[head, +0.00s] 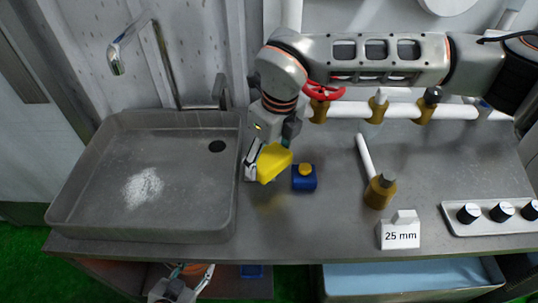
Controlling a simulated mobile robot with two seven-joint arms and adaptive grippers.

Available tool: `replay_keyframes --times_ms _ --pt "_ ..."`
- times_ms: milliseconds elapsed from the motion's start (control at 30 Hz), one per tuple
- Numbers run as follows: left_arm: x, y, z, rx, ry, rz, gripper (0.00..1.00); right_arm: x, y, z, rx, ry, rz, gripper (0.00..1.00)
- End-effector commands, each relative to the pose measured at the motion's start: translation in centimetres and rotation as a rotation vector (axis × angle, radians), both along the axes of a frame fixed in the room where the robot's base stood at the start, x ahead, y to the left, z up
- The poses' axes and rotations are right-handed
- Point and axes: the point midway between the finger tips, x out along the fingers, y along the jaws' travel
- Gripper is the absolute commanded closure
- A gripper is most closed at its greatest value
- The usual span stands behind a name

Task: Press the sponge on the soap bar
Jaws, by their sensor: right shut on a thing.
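My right gripper (256,172) is shut on the yellow sponge (273,162) and holds it, tilted, over the grey counter just right of the sink. The soap bar (305,169) appears as a small orange-yellow piece on top of a blue block-like holder (304,183) on the counter. The sponge is just left of the soap bar, with a small gap between them in the picture. My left gripper (180,290) is low at the bottom edge, in front of the counter and partly cut off; its jaw state is unclear.
A grey sink (95,190) with white powder (143,187) and a faucet (135,40) is at left. A brass-ended pipe (380,191), a "25 mm" sign (399,236) and a knob panel (490,218) stand at right. A red-wheeled white pipe (345,110) runs behind.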

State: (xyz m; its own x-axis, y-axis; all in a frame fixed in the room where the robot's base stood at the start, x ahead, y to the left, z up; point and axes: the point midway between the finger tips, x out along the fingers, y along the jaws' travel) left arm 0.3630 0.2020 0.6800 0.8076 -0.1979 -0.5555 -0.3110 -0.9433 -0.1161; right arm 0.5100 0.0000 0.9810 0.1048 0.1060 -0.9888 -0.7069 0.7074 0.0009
Motion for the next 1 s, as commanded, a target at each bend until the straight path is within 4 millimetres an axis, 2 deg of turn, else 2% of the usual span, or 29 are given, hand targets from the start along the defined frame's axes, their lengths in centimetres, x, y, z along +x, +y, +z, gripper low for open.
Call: replay_keyframes --times_ms 1000 --pt "-0.02 0.01 -0.61 0.000 0.000 0.000 0.60 0.00 0.00 -0.65 0.001 -0.001 0.000 0.48"
